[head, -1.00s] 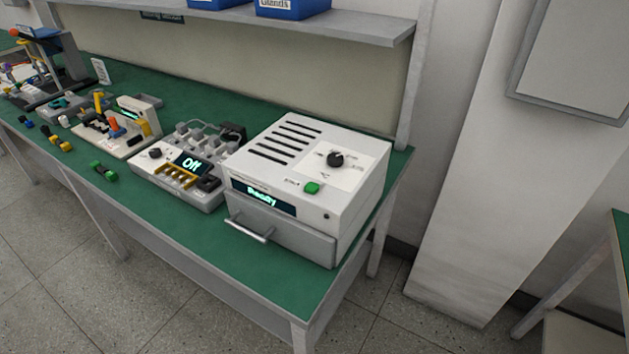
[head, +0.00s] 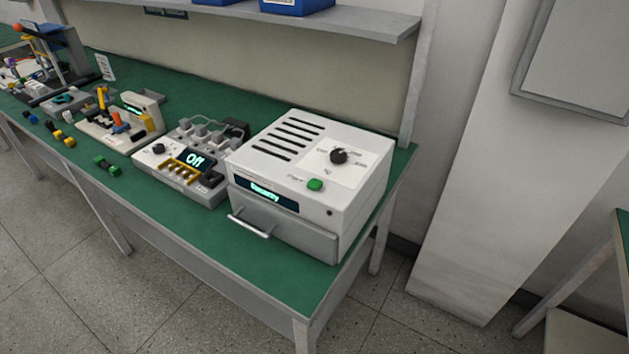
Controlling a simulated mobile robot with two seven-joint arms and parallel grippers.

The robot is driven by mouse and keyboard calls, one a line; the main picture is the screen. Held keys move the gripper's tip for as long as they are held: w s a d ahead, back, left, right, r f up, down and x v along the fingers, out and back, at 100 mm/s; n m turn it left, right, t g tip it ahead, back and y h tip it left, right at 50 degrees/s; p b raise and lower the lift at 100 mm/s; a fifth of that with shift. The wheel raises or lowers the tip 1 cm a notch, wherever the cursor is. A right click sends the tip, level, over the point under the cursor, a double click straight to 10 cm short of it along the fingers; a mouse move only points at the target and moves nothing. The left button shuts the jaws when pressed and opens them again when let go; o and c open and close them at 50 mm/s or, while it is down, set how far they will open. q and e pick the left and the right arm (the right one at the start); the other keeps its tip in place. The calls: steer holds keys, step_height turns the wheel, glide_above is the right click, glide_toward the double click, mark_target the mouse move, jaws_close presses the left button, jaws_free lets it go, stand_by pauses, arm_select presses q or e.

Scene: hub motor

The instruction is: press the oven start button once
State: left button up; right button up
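The oven (head: 290,195) is a white box with vent slots on top, at the right end of the green bench. Its green start button (head: 315,185) sits on the top near the front edge, and nothing touches it. A black knob (head: 339,156) stands behind the button. The front display (head: 264,194) is lit; its text looks like "Ready". The drawer with its bar handle (head: 250,226) appears shut. Neither of my grippers is in the head view.
Left of the oven stands a white unit with a display reading "Off" (head: 194,160). Further left are a fixture with orange and yellow parts (head: 120,122) and small green (head: 107,165) and yellow pieces. A shelf (head: 350,24) with blue bins (head: 297,5) hangs above the bench (head: 215,230).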

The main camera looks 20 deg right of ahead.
jaws_close()
stand_by(0.8)
